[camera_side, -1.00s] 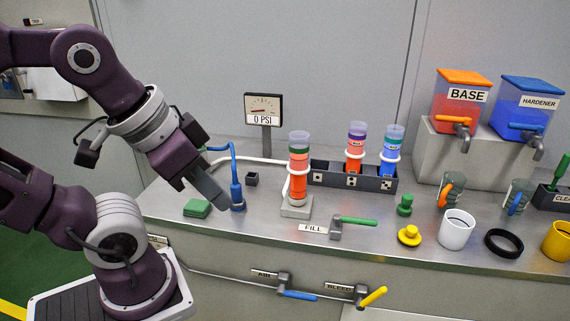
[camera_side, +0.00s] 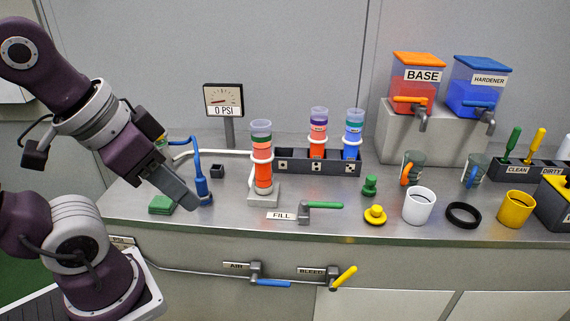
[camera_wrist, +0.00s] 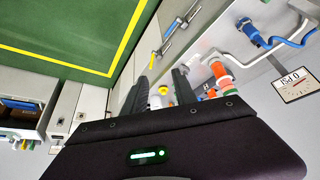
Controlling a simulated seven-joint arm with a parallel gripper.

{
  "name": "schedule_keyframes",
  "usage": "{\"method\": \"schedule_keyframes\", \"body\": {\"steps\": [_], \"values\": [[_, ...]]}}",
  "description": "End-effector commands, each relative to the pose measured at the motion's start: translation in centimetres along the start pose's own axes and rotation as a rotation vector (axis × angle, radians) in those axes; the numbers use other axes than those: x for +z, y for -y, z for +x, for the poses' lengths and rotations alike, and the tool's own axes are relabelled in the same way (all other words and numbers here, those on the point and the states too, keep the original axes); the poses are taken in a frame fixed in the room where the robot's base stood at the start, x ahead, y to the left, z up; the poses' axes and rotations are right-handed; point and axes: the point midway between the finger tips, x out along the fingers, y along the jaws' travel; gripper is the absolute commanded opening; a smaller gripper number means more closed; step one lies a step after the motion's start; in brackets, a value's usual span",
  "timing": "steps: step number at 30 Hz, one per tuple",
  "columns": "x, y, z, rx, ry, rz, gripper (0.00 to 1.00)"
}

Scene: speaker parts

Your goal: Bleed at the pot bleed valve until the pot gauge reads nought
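The gauge (camera_side: 223,101) at the back of the bench reads 0 PSI; it also shows tilted at the right of the wrist view (camera_wrist: 293,86). The bleed valve (camera_side: 333,280), under a BLEED label on the bench front, has a yellow handle (camera_side: 345,277) slanting up to the right. My gripper (camera_side: 190,199) is above the bench's left part, pointing down and right, well left of the bleed valve. In the wrist view its two dark fingers (camera_wrist: 160,93) are apart, with nothing seen held between them.
A valve with a blue handle (camera_side: 272,283) is left of the bleed valve, labelled AIR. A green-handled FILL valve (camera_side: 322,205) lies on the bench. A blue fitting with hose (camera_side: 202,187) and a green block (camera_side: 161,204) are near my gripper.

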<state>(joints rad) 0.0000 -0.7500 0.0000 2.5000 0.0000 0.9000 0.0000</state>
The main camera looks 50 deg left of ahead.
Motion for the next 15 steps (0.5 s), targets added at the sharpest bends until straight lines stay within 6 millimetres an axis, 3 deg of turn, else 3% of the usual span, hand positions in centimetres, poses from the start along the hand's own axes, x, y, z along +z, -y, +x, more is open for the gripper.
{"method": "schedule_keyframes", "body": {"steps": [4,8,9,11,15], "values": [[-0.5,0.0,-0.8,0.000,-0.003,0.000,0.39],[-2.8,-0.4,-4.8,0.013,0.001,-0.006,0.39],[-2.5,-3.2,-3.8,0.109,0.084,-0.057,0.39],[-2.9,-7.0,-3.2,0.246,0.178,-0.142,0.39],[-6.0,-14.8,-3.4,0.571,0.393,-0.414,0.39]]}}
